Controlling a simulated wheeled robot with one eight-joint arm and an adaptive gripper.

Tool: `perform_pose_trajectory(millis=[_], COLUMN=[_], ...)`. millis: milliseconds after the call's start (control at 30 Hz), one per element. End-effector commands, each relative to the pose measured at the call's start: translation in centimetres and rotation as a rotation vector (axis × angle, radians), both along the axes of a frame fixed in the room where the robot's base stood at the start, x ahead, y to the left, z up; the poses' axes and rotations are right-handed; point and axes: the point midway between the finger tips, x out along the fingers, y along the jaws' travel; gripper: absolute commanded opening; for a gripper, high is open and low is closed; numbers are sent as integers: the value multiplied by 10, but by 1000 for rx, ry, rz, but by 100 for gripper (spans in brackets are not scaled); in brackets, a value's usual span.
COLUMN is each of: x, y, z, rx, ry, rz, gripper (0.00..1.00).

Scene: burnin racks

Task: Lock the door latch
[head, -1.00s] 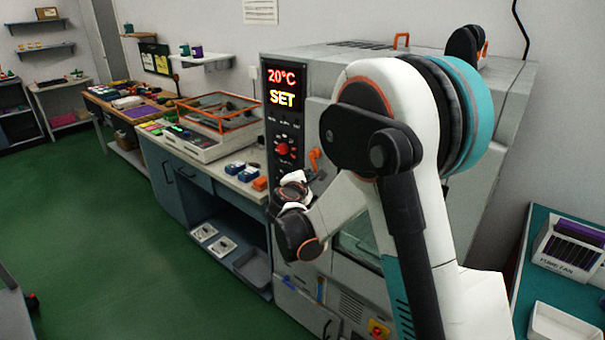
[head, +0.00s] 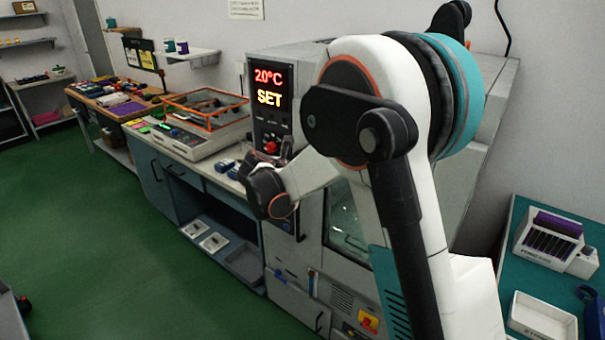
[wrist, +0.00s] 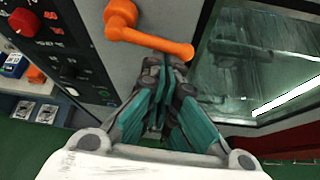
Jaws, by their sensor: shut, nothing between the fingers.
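The orange door latch (wrist: 143,34) is in the wrist view at top centre, on the grey front of the chamber. Its round pivot is at upper left and its lever slopes down to the right. My gripper (wrist: 167,68) is shut and empty, with its fingertips just below the lever in the picture. I cannot tell whether they touch it. The chamber door's window (wrist: 262,58) is right of the latch, and it also shows in the head view (head: 345,218). In the head view my arm hides the latch and my fingertips.
The control panel (wrist: 60,45) with red knobs is left of the latch; its lit display (head: 269,87) reads 20°C SET. A bench with an orange-framed unit (head: 205,108) stands left of the chamber. A teal table (head: 515,210) is at right. Green floor is clear at left.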

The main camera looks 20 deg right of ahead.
Motion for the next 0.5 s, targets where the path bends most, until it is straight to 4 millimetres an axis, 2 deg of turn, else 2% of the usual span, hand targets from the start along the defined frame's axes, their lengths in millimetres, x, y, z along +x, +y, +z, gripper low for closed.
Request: perform_pose_trajectory(millis=[100,500], x=[-1,-4], y=[-1,-3], z=[4,10], rx=[-42,-41], ry=[58,55], rz=[-1,-1], gripper=[0,0])
